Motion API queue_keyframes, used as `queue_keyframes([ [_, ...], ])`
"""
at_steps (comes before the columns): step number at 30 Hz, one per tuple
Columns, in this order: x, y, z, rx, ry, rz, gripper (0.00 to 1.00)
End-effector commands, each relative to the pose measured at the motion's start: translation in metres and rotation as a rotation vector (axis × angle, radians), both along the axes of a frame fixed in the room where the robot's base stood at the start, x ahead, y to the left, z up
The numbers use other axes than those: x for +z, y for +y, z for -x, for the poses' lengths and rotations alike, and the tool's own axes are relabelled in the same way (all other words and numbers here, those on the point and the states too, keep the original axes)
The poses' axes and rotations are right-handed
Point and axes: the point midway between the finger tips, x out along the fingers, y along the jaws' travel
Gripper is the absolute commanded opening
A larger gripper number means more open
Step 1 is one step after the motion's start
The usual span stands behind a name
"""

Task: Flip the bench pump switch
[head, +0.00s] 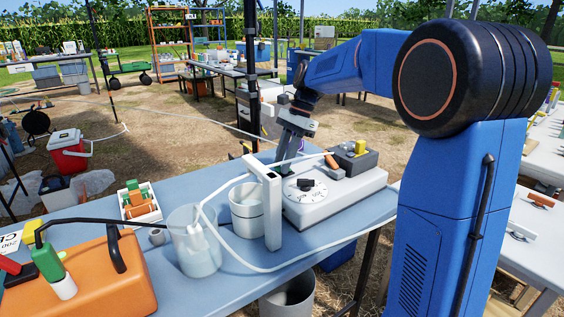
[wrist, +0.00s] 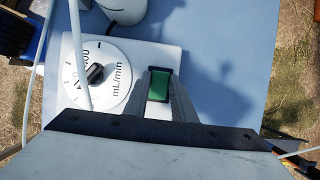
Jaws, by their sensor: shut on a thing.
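The bench pump (head: 335,196) is a white box on the blue table, with a round mL/min dial (head: 305,189) and black knob on its face. In the wrist view the dial (wrist: 97,75) is at left. The green pump switch (wrist: 158,86) sits in a dark frame right of the dial. My gripper (wrist: 162,76) is down at the switch, its grey fingers on either side and shut on it. In the head view my gripper (head: 288,160) reaches down behind the pump's dial side; its fingertips and the switch are hard to make out there.
A white upright post (head: 271,212) stands in front of the pump. White tubing runs to a clear beaker (head: 194,252) and a white cup (head: 247,210). An orange case (head: 85,285) and a small bottle rack (head: 139,203) are at left.

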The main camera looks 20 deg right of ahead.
Motion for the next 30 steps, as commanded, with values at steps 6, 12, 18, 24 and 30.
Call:
queue_keyframes([
  [6, 0.000, 0.000, 0.000, 0.000, 0.001, -0.002, 0.01],
  [12, 0.000, 0.000, 0.000, 0.000, 0.000, -0.001, 0.42],
  [18, 0.000, 0.000, 0.000, 0.000, 0.000, 0.000, 0.42],
  [24, 0.010, -0.004, -0.002, -0.001, -0.002, -0.001, 0.42],
  [30, 0.041, -0.017, -0.007, -0.002, -0.004, 0.000, 0.42],
])
